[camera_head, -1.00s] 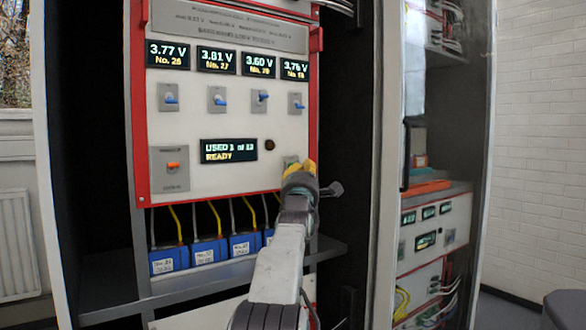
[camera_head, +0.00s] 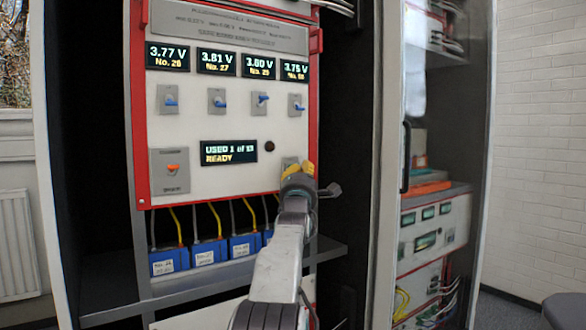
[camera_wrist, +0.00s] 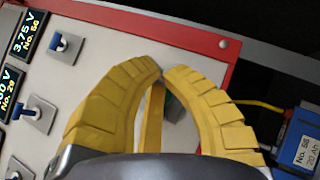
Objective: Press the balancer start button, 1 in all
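The balancer panel (camera_head: 225,122) is white with a red frame and faces me. Its status display (camera_head: 229,152) reads READY. A grey button plate (camera_head: 287,161) at the panel's lower right is mostly covered by my gripper (camera_head: 302,168). In the wrist view my gripper (camera_wrist: 161,74) has its yellow fingertips together, close to the panel face. A green button (camera_wrist: 172,107) shows partly in the gap between the fingers. I cannot tell whether the fingertips touch the button or panel. No object is held.
Several blue-lever switches (camera_head: 217,100) sit under voltage displays. An orange switch (camera_head: 173,169) is at lower left, and a dark round lamp (camera_head: 269,146) is right of the status display. Blue batteries (camera_head: 207,252) stand on the shelf below. A glass-doored cabinet (camera_head: 440,150) stands at right.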

